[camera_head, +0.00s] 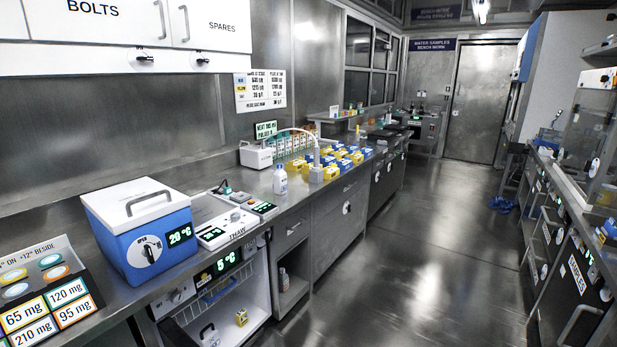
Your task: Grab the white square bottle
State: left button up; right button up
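Another small pale bottle (284,281) stands in an open cubby below the counter. Neither of my grippers is in view, and nothing touches either bottle.
The steel counter also bears a blue cooler box (140,228), a white thaw unit (224,222), a white device with a hose (256,154) and several yellow and blue boxes (331,160). Below, a cold cabinet (228,313) stands open. The aisle floor (420,260) is clear.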

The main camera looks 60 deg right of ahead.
aim_at(280, 177)
jog(key=l, duration=0.8)
jog(key=k+l+u, duration=0.15)
jog(key=l, duration=1.4)
jog(key=l+u, duration=0.8)
jog(key=k+l+u, duration=0.15)
jog(key=l+u, duration=0.25)
jog(key=i+l+z, duration=0.1)
jog(key=l+z, duration=0.3)
jog(key=j, duration=0.1)
